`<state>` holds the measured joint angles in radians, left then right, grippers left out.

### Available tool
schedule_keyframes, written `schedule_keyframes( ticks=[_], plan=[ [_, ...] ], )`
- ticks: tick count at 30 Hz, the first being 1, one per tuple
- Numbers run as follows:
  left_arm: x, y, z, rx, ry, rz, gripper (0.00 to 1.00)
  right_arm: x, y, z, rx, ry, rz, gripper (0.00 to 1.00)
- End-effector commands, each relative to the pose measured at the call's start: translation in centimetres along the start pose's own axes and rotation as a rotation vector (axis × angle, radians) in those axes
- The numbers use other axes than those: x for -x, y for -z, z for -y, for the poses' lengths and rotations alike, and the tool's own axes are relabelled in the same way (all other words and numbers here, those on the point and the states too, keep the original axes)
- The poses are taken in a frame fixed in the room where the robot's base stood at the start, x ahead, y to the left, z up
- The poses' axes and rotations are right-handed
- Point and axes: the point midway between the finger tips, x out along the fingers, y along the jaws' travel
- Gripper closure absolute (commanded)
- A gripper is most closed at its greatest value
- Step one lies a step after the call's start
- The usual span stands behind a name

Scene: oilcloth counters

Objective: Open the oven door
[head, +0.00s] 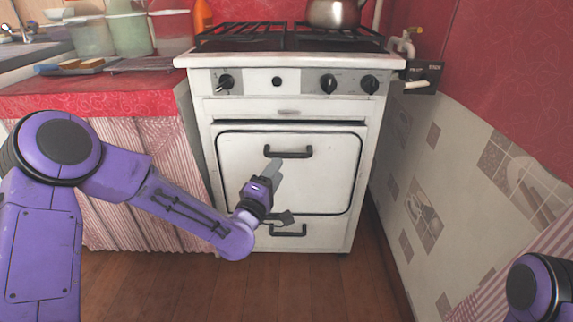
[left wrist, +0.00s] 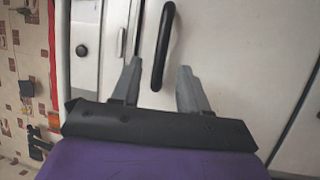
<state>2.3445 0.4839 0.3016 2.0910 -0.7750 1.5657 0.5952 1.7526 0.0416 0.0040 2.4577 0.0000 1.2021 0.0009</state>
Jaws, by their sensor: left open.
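The white oven door (head: 240,160) is shut on the front of the stove, with a dark bar handle (head: 288,153) near its top edge. My left gripper (head: 281,192) is in front of the door, its grey fingers apart one above the other, empty. In the left wrist view the handle (left wrist: 163,45) lies ahead of the gap between the open fingers (left wrist: 160,82); I see no contact. My right gripper is out of view.
A metal kettle (head: 335,12) stands on the stove top. Control knobs (head: 328,84) line the panel above the door. A lower drawer handle (head: 290,231) is below. A red counter (head: 90,95) borders the left, a tiled wall (head: 440,190) the right. Wooden floor (head: 300,285) is clear.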

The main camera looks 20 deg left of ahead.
Motion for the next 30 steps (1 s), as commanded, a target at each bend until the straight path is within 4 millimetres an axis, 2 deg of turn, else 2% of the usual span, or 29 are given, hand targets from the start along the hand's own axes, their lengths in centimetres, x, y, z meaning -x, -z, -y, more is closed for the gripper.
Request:
schedule_keyframes(
  ticks=[3, 9, 13, 20, 21, 25, 30],
  plan=[
    [-2.8, 0.0, 0.2, -0.002, -0.001, -0.002, 0.56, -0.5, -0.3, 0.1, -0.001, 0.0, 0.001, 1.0],
    [-6.5, 0.0, 0.3, -0.003, 0.002, 0.0, 0.56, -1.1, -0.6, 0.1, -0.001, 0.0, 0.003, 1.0],
    [-7.6, 0.0, 0.2, -0.002, 0.004, 0.0, 0.56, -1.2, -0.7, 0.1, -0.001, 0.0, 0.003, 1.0],
    [-7.8, 0.0, 0.1, -0.002, 0.004, 0.0, 0.56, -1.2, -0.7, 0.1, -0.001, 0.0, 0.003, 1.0],
    [-7.8, 0.0, 0.1, -0.002, 0.004, 0.0, 0.59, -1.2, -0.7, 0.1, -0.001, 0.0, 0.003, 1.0],
    [-7.8, 0.0, 0.1, -0.002, 0.005, 0.0, 1.0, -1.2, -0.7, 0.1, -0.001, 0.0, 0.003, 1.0],
    [-7.7, 0.0, 0.2, -0.003, 0.004, 0.0, 1.0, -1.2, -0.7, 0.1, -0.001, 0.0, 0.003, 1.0]
  ],
)
